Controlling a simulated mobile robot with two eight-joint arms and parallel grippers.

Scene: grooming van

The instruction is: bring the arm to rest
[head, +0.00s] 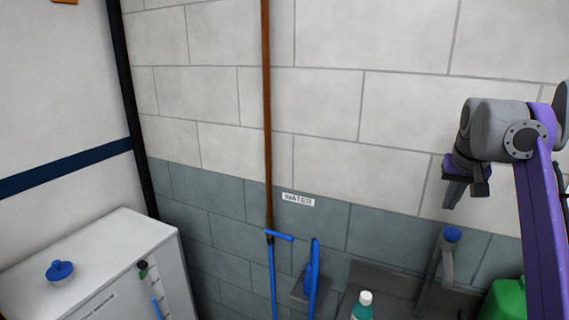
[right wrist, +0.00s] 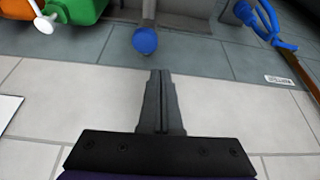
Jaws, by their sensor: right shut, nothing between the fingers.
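My right arm (head: 539,210) comes in at the right of the head view, with a purple link and grey joints. Its gripper (head: 452,195) hangs in front of the tiled wall, pointing down. In the right wrist view the fingers of this gripper (right wrist: 160,75) are together with nothing between them. The gripper is apart from everything around it. My left gripper is in neither view.
A white cabinet (head: 130,240) with a blue-topped knob (head: 60,270) stands at the left. A copper pipe (head: 267,120) runs down to a blue valve handle (head: 279,236). A teal bottle (head: 363,308), a blue-capped grey post (head: 449,260) and a green container (head: 503,300) stand low at the right.

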